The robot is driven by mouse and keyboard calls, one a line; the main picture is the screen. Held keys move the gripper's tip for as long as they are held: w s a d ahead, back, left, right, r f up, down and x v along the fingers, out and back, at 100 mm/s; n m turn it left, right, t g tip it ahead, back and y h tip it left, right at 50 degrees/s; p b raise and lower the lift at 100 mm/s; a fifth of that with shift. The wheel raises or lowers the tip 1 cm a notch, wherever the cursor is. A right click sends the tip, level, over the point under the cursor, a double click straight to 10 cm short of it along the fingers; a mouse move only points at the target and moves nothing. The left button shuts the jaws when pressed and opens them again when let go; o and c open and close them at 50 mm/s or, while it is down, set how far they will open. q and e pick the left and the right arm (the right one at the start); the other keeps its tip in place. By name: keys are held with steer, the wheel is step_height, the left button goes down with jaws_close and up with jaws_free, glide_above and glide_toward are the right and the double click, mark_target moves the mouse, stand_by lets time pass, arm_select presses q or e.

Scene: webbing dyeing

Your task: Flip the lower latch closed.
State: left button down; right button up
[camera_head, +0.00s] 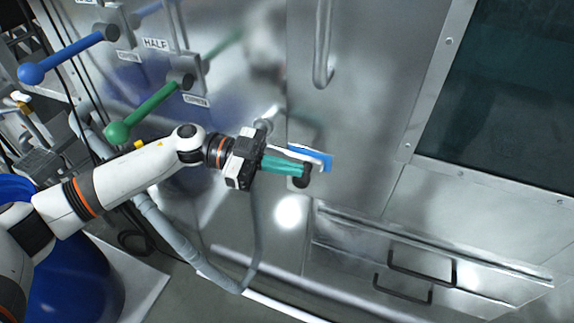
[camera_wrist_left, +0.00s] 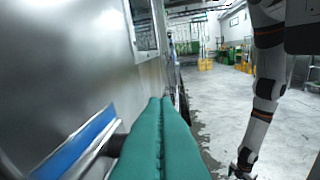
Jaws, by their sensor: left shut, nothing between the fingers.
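The lower latch (camera_head: 318,158) has a blue grip on a metal lever and sits on the steel machine front, across the door seam. A dark round knob shows beside it in the head view. In the left wrist view the latch's blue strip (camera_wrist_left: 75,148) runs slantwise at the lower left, beside the fingers. My left gripper (camera_head: 302,168) has teal fingers pressed together with nothing between them. They lie alongside the latch and partly cover it; I cannot tell whether they touch it. My right gripper (camera_wrist_left: 242,172) hangs low in the left wrist view, too small to read.
A vertical door handle (camera_head: 323,50) is above the latch. Blue (camera_head: 65,55) and green (camera_head: 150,112) valve levers stick out at the upper left. A dark window (camera_head: 510,95) is at right. A blue barrel (camera_head: 75,275) stands at lower left. Open floor (camera_wrist_left: 215,100) lies right of the machine.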

step_height(320, 180, up, 10)
steer(key=p, duration=0.9)
steer(key=shift+f, duration=0.15)
